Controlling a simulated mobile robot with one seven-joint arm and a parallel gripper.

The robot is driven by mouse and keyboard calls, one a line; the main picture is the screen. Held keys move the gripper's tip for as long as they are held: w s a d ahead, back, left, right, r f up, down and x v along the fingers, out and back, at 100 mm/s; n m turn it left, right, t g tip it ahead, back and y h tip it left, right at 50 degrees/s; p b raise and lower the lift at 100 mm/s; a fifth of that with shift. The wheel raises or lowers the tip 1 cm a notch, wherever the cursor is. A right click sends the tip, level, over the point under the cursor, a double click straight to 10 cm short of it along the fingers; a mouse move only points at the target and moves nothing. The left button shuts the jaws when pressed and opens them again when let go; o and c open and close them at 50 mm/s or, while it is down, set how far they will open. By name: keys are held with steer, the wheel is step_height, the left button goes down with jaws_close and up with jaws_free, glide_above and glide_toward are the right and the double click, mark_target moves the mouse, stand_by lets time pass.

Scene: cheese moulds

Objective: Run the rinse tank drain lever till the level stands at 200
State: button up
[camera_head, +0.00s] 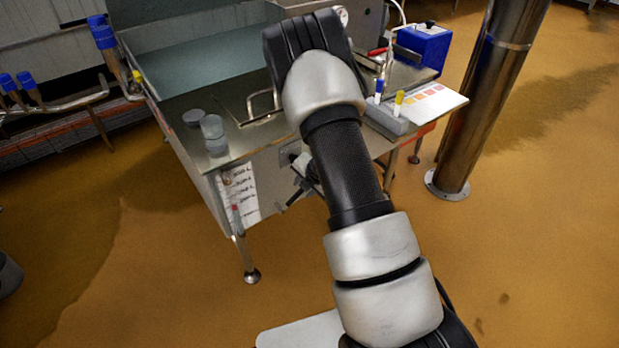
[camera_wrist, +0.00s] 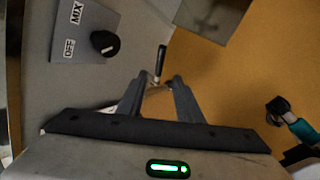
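The steel rinse tank (camera_head: 222,175) stands left of centre in the head view. A white level scale (camera_head: 243,190) with small marks is on its front, with a thin red mark at its left edge; the numbers are too small to read surely. In the wrist view a lever with a black handle (camera_wrist: 161,60) stands just beyond and between my fingertips. My gripper (camera_wrist: 162,80) has its fingers apart, with a gap between them. I cannot tell whether either finger touches the lever. In the head view my own arm hides most of the gripper.
A black knob (camera_wrist: 104,43) beside OFF and MIX labels is left of the lever. A grey cup (camera_head: 214,134) sits on the tank's top. A holder with blue and yellow caps (camera_head: 385,118) and a steel post (camera_head: 478,100) are at right. Floor in front is clear.

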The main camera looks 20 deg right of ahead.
steer(key=p+v, duration=0.1)
steer(key=v, duration=0.6)
steer(key=shift+f, duration=0.1)
stand_by(0.5)
